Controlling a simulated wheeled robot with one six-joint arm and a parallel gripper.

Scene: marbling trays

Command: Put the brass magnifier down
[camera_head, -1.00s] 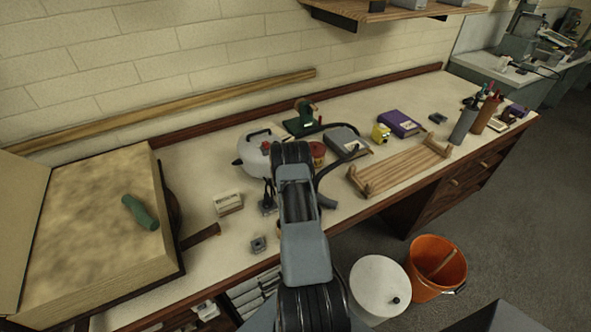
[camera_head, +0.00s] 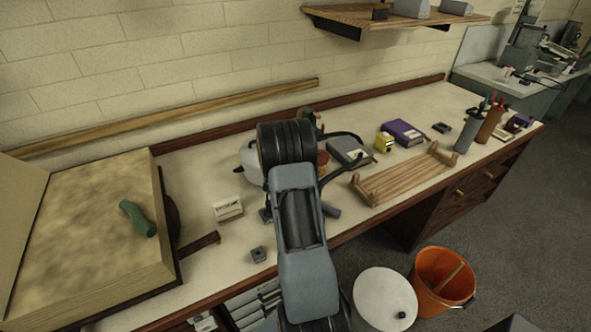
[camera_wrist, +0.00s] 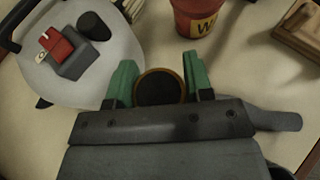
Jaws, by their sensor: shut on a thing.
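In the wrist view, my gripper (camera_wrist: 158,68) has green fingers on either side of the brass magnifier (camera_wrist: 160,87). The magnifier shows as a dark round disc with a thin brass rim, and the fingers are shut on it. It is above the pale bench top; how high I cannot tell. Its lower part is hidden by the gripper body.
A white kettle-like vessel (camera_wrist: 60,75) is left of the gripper, and a red pot (camera_wrist: 197,17) is ahead. A wooden rack (camera_head: 405,178) stands to the right on the bench (camera_head: 195,195). A small white box (camera_head: 228,209) is to the left. An orange bucket (camera_head: 440,285) is on the floor.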

